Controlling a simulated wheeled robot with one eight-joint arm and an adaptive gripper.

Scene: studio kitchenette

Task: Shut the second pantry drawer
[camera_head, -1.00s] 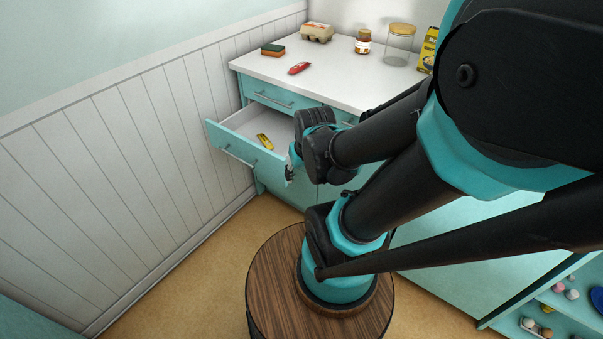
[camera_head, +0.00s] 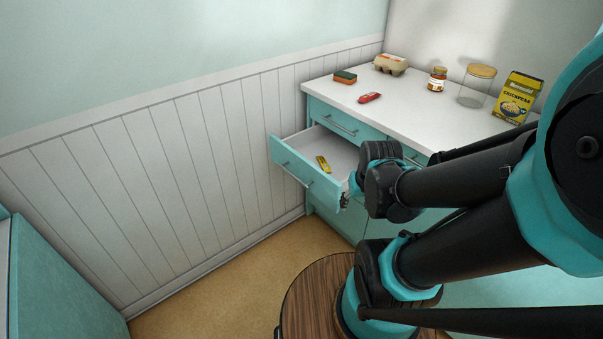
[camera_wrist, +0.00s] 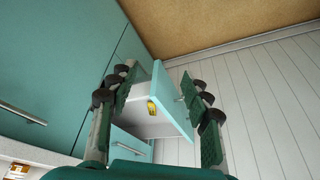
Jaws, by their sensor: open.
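The second pantry drawer (camera_head: 306,182) is pulled out below a closed top drawer (camera_head: 345,123). It has a teal front with a bar handle and a white inside. A yellow object (camera_head: 323,164) lies in it, too small to identify. The drawer also shows in the wrist view (camera_wrist: 172,88), framed between my fingers. My gripper (camera_wrist: 157,80) is open and empty. In the head view, it hangs near the right end of the drawer front; whether it touches is unclear. My wrist and forearm hide part of the cabinet behind.
The white countertop (camera_head: 421,113) holds a sponge (camera_head: 345,77), a red tool (camera_head: 369,97), an egg carton (camera_head: 390,65), a jar (camera_head: 437,80), a glass canister (camera_head: 476,88) and a yellow box (camera_head: 516,98). A panelled wall (camera_head: 190,160) stands left of the drawer. Floor (camera_head: 240,275) before it is clear.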

